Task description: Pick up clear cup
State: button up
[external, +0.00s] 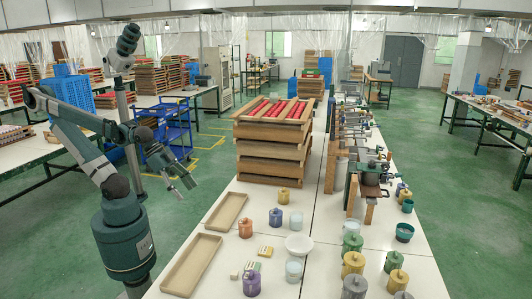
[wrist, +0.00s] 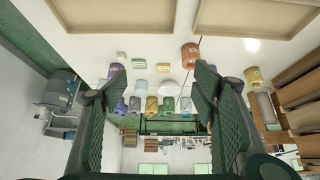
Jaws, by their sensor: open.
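Two pale, see-through cups stand on the white table in the external view. One clear cup (external: 294,271) is near the front, right of a purple can (external: 251,283). The other clear cup (external: 296,221) is farther back, beside a blue can (external: 276,218). In the wrist view a pale cup (wrist: 141,89) shows small between my fingers, near the white bowl (wrist: 168,88). My gripper (external: 187,184) is open and empty, raised left of the table and away from both cups. Its two spread fingers also frame the wrist view (wrist: 160,80).
Two shallow wooden trays (external: 192,264) lie along the table's left edge. An orange can (external: 245,228), a yellow can (external: 284,196) and a yellow box (external: 265,251) stand near the cups. A tall tray stack (external: 272,152) is behind. Several pots and clamps line the right.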

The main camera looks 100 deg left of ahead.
jog(key=w+a+r+n+g+h+p, duration=0.1)
jog(key=w+a+n, duration=0.25)
jog(key=w, duration=0.65)
jog(key=w+a+r+n+g+p, duration=0.2)
jog(key=w+a+n, duration=0.15)
jog(key=w, duration=0.55)
jog(key=w+a+r+n+g+h+p, duration=0.1)
jog(key=w+a+n, duration=0.25)
jog(key=w, duration=0.65)
jog(key=w+a+f+n+g+h+p, duration=0.1)
jog(key=w+a+f+n, duration=0.25)
jog(key=w, duration=0.25)
jog(key=w+a+f+n+p, duration=0.1)
jog(key=w+a+f+n, duration=0.15)
jog(key=w+a, duration=0.2)
jog(key=n+g+h+p, duration=0.1)
jog(key=n, duration=0.3)
send_near(296, 221)
jog(key=a, duration=0.1)
jog(key=a+f, duration=0.1)
jog(key=a, duration=0.1)
jog(key=shift+f, duration=0.3)
jog(key=shift+x, duration=1.3)
